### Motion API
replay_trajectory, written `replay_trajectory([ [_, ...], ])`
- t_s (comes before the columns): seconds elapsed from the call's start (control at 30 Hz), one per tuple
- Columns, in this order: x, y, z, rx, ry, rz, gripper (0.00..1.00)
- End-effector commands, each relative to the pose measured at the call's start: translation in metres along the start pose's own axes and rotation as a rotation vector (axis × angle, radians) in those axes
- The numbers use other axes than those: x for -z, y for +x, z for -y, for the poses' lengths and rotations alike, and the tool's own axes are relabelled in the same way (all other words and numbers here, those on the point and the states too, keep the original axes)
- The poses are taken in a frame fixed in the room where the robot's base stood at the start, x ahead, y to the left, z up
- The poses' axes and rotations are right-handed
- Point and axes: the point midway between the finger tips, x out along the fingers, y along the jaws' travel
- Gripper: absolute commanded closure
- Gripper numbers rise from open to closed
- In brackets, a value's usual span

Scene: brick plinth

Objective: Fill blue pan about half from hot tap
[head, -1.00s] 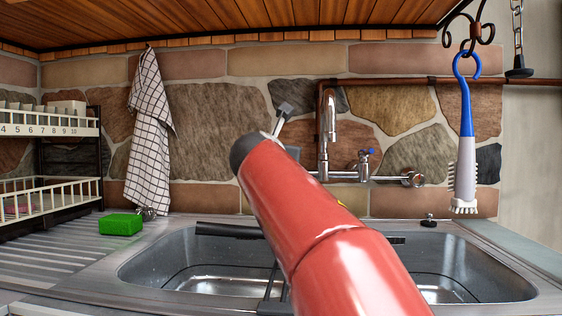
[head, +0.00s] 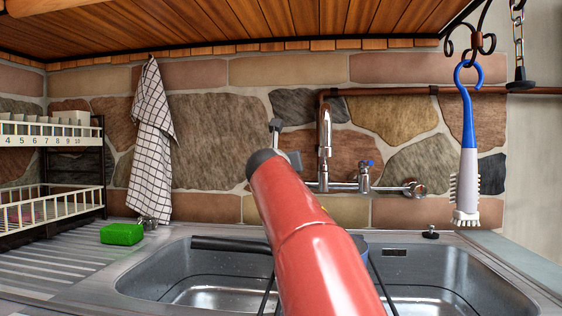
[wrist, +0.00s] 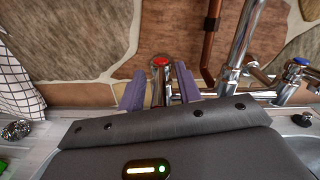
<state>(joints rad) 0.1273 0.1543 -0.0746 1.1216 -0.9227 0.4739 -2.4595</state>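My gripper (wrist: 159,88) is open in the wrist view. Its two grey-purple fingers stand either side of the red-topped hot tap knob (wrist: 160,63), with gaps showing. In the head view, my red arm hides the knob and most of the gripper. The chrome spout (head: 325,135) rises from the wall mixer and hooks down over the sink; I see no water stream. A sliver of blue (head: 361,243), apparently the blue pan, shows behind my arm over the sink. A black handle (head: 230,244) reaches left from behind the arm. The pan's inside is hidden.
The blue-topped cold knob (head: 366,172) sits right of the spout. A copper pipe (wrist: 210,45) runs close to the gripper. A blue-handled brush (head: 467,150) hangs right, a checked towel (head: 152,145) left. A green sponge (head: 122,234) lies on the drainer beside the rack.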

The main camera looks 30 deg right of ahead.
Motion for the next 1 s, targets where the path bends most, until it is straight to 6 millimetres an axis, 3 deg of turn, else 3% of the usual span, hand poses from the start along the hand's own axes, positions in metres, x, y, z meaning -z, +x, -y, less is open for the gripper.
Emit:
replay_trajectory([
  [0.23,0.0001,0.0010,0.0000,0.000,0.000,0.000,0.66],
  [0.5,0.0000,0.0007,-0.0002,0.000,0.001,0.000,1.00],
  [0.83,0.0007,0.0010,-0.0017,0.014,0.000,-0.005,1.00],
  [1.0,0.0011,0.0014,-0.0037,0.124,-0.002,-0.030,1.00],
])
